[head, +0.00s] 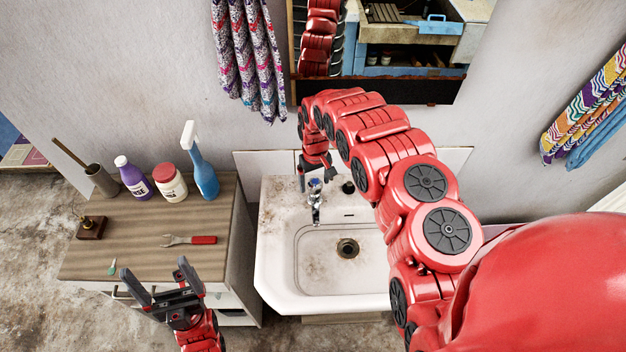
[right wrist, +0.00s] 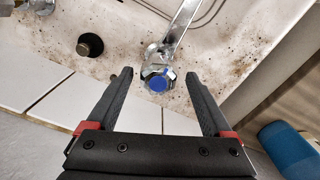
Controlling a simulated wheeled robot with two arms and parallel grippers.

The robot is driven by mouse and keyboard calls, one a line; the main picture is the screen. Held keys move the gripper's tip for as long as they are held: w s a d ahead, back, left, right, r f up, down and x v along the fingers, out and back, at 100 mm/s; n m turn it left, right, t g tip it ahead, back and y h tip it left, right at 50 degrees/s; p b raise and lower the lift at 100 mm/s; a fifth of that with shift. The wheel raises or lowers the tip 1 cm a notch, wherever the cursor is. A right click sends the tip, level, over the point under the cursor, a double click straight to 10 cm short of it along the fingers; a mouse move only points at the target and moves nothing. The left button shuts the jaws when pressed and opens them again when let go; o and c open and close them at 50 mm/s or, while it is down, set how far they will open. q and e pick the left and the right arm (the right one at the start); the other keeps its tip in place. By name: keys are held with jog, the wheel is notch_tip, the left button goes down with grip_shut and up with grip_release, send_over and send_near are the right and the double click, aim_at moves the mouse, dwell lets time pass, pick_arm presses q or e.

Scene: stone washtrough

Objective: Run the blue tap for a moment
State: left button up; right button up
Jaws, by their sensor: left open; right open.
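The tap (head: 316,199) stands at the back of the white sink (head: 275,280), its chrome spout pointing toward the basin. In the right wrist view its knob has a blue cap (right wrist: 158,84) and sits between the tips of my open right gripper (right wrist: 159,77), with a visible gap on each side. Whether the fingers are level with the knob is hard to tell. In the head view my right gripper (head: 318,177) points down just behind the tap. My left gripper (head: 155,268) is open and empty at the front of the wooden counter. No water shows.
The counter (head: 140,240) left of the sink holds a blue spray bottle (head: 202,170), a purple bottle (head: 133,178), a red-lidded jar (head: 170,182) and a red-handled tool (head: 200,240). A mirror (head: 390,45) hangs behind.

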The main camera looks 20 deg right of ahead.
jog(key=shift+s, duration=0.1)
jog(key=shift+c, duration=1.4)
jog(key=c, duration=0.5)
grip_shut()
jog(key=shift+w+d, duration=0.1)
jog(key=shift+w, duration=0.1)
